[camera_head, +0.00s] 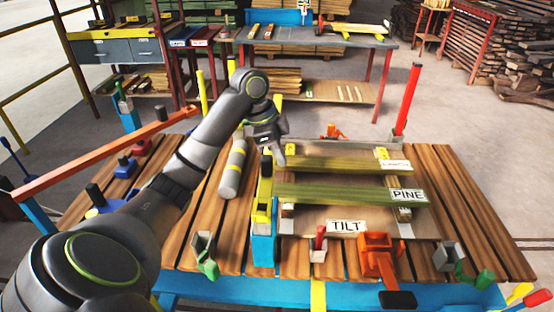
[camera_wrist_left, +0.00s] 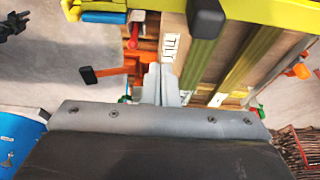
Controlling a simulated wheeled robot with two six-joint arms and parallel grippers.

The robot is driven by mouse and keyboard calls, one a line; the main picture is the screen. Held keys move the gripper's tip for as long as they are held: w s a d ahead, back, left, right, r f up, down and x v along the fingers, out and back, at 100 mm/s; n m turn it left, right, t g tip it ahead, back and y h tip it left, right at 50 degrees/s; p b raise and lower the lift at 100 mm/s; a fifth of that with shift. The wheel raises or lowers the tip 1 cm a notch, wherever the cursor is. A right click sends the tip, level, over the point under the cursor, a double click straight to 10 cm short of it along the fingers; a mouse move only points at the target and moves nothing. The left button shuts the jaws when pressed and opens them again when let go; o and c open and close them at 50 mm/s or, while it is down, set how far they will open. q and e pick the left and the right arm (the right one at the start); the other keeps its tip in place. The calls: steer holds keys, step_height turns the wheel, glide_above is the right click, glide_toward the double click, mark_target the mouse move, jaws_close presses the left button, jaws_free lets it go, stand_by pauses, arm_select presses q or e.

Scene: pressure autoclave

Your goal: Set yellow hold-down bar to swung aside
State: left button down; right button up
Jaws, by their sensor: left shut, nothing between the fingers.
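The yellow hold-down bar (camera_head: 264,188) runs away from me along the left end of the stacked boards, from a blue post (camera_head: 263,243) at the bench's front. In the left wrist view the yellow bar (camera_wrist_left: 265,12) crosses the top edge, with a black knob (camera_wrist_left: 206,18) in front of it. My left gripper (camera_head: 280,154) is over the far end of the bar; touching or apart is not clear. In the left wrist view its fingers (camera_wrist_left: 160,84) are together and empty. My right gripper does not show.
Boards labelled LARCH (camera_head: 345,162) and PINE (camera_head: 340,194) lie right of the bar, with a TILT label (camera_head: 346,226) in front. An orange clamp (camera_head: 378,258) stands at the front. A grey cylinder (camera_head: 233,168) is left of the bar. A red post (camera_head: 408,100) rises behind.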

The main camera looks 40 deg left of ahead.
arm_select(q)
step_height(320, 180, down, 8)
steer(key=a+b, duration=0.1)
steer(key=b, duration=0.5)
steer(key=shift+s, duration=0.35)
steer(key=shift+a, duration=0.1)
